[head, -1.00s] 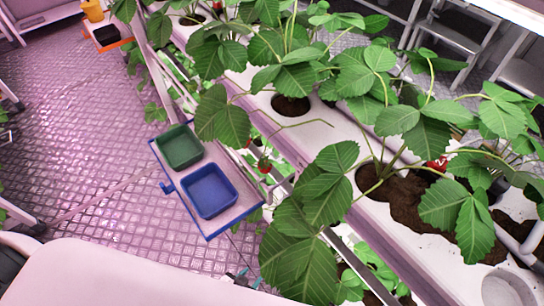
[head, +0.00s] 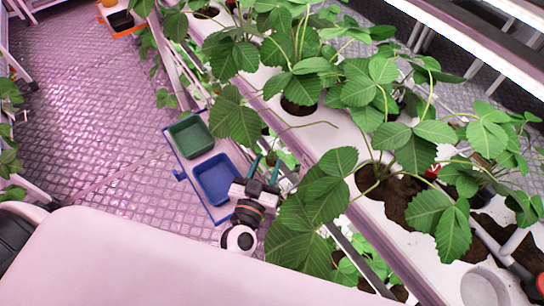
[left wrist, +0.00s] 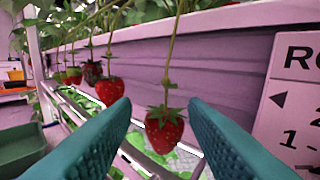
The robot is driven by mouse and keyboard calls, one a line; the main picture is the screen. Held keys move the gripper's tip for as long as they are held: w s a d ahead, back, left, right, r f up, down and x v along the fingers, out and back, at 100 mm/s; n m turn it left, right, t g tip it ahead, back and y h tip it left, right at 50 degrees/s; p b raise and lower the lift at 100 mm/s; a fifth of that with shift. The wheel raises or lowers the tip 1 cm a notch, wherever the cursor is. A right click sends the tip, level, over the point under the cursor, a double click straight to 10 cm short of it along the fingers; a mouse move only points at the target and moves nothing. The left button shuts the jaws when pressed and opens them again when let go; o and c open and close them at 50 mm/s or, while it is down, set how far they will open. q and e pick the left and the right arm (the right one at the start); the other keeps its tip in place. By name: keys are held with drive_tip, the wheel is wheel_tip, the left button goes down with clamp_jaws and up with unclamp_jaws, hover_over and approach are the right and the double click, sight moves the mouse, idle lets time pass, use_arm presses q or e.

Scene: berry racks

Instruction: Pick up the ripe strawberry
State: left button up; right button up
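A ripe red strawberry (left wrist: 165,131) hangs on its stem in the left wrist view, between the two teal fingertips of my left gripper (left wrist: 160,112). The fingers are apart, with gaps on both sides of the berry. In the head view my left gripper (head: 264,170) is at the side of the white planter, beside the trays; the berry there is small and hard to make out. Another red strawberry (left wrist: 110,91) hangs farther back to the left, with several smaller ones behind it. My right gripper is not in view.
A green tray (head: 208,120) and a blue tray (head: 234,159) sit on a cart below left of the planter. Leafy plants (head: 318,195) overhang the planter edge. A sign (left wrist: 291,100) is on the planter wall at right. Tiled floor (head: 90,130) is open at left.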

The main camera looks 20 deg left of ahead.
use_arm(q)
drive_tip(key=shift+w+p, duration=0.4)
drive_tip(key=shift+w, duration=2.35)
clamp_jaws()
